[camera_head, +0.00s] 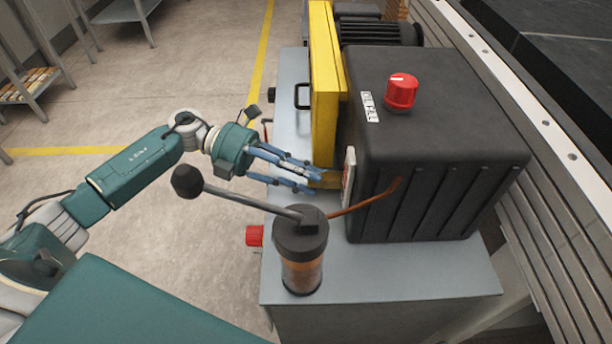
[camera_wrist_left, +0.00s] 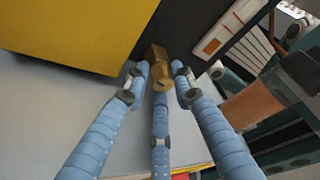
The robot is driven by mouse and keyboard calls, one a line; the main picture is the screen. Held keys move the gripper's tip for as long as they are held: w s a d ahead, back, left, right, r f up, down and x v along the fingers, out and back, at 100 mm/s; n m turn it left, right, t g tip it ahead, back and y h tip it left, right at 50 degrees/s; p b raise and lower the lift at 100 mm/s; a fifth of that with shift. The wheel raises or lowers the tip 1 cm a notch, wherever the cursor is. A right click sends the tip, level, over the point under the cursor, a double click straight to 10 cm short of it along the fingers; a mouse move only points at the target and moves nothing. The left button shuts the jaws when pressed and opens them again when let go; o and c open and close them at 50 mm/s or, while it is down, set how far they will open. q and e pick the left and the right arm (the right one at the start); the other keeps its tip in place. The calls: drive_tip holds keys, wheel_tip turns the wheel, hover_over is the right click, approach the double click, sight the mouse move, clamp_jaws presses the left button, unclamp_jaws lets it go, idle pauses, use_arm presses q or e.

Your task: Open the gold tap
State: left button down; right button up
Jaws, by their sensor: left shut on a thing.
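The gold tap (camera_wrist_left: 157,66) sits low beside the black housing, close to the yellow panel, in the left wrist view. In the head view only a small gold part (camera_head: 330,179) shows, partly hidden by the blue fingers. My left gripper (camera_head: 316,178) reaches in from the left at the foot of the yellow panel. In the left wrist view its fingers (camera_wrist_left: 158,84) close around the near end of the tap, with one finger below it. My right gripper is not in view.
The yellow panel (camera_head: 325,90) stands just behind the fingers. The black housing (camera_head: 435,140) with a red knob (camera_head: 401,91) is to the right. A lever pump (camera_head: 300,252) with a black ball handle stands in front of my left gripper.

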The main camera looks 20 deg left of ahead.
use_arm(q)
drive_tip(key=shift+w+r+n+h, duration=0.15)
drive_tip(key=shift+r+n+h, duration=0.2)
drive_tip(key=shift+n, duration=0.45)
drive_tip(key=shift+f+n, duration=0.1)
drive_tip(key=shift+n, duration=0.2)
drive_tip(key=shift+h, duration=0.25)
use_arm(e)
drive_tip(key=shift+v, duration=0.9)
use_arm(q)
drive_tip(key=shift+w, duration=0.1)
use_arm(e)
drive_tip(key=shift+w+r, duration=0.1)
use_arm(q)
drive_tip(key=c, duration=1.7)
unclamp_jaws()
drive_tip(key=shift+o, duration=0.8)
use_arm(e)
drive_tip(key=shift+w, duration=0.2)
use_arm(q)
drive_tip(key=shift+f, duration=0.1)
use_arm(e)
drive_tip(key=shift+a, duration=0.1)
